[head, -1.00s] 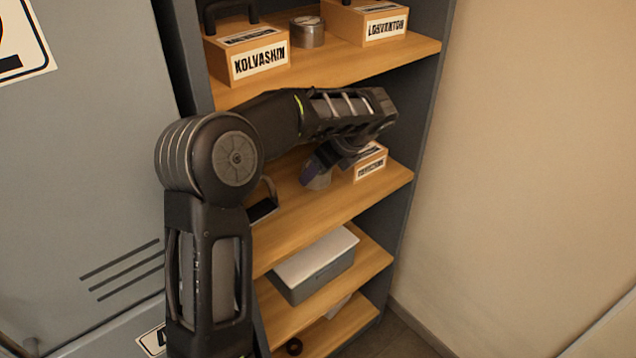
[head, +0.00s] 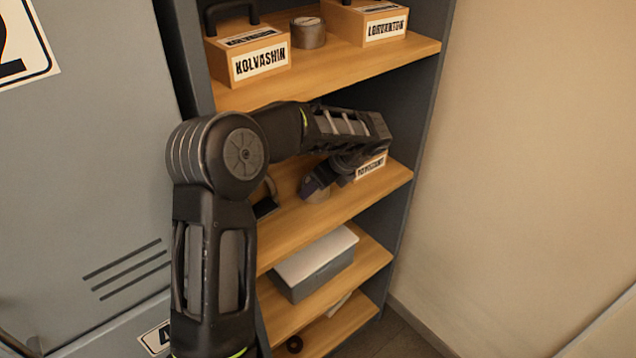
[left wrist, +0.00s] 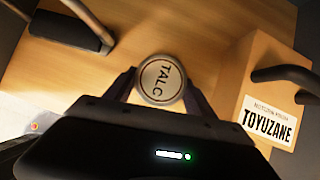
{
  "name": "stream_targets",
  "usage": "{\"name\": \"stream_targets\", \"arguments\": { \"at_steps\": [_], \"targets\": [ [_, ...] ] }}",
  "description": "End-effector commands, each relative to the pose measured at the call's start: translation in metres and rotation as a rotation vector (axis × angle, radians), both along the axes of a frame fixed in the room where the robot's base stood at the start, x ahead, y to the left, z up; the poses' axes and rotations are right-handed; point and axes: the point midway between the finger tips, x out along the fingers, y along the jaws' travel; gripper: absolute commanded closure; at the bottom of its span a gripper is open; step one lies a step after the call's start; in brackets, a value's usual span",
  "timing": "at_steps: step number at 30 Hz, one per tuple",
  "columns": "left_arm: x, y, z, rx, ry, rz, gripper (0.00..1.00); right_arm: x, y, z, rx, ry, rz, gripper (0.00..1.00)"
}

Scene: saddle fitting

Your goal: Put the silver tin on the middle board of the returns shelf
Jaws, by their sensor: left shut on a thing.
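The silver tin (left wrist: 160,79) has a round pale lid marked TALC and sits between the two fingers of my left gripper (left wrist: 159,88), which is shut on it. In the head view the tin (head: 319,196) shows only partly below my left gripper (head: 318,182), at the second visible board of the returns shelf (head: 300,225). It looks upright and at or very near the board; I cannot tell whether it bears on the wood. My right gripper is not in view.
A wooden box labelled TOYUZANE (left wrist: 262,85) stands close to the right of the tin. A dark handled object (left wrist: 75,27) is at its left. Above are a KOLVASHIN box (head: 255,60), another tin (head: 308,33) and another box (head: 370,22). A grey lidded box (head: 315,265) stands below.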

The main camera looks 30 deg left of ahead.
Motion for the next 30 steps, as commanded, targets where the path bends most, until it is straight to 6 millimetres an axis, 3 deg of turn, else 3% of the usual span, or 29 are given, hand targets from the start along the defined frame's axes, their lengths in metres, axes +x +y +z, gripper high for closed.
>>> {"name": "stream_targets", "arguments": {
  "at_steps": [2, 3, 9, 22, 30],
  "targets": [
    [0.0, 0.0, -0.003, 0.001, 0.0, 0.0, 0.86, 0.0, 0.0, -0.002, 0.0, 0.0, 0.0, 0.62],
    [0.0, 0.0, -0.002, 0.0, 0.001, 0.001, 0.34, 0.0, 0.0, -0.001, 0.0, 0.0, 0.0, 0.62],
    [0.0, 0.0, -0.002, 0.0, 0.001, 0.001, 0.17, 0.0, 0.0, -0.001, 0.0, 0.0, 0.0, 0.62],
    [0.0, -0.003, 0.005, 0.0, -0.002, -0.001, 0.15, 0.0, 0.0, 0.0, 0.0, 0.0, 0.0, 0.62],
    [-0.003, -0.026, 0.042, 0.001, -0.004, -0.003, 0.15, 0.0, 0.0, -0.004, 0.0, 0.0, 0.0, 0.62]
  ]
}}
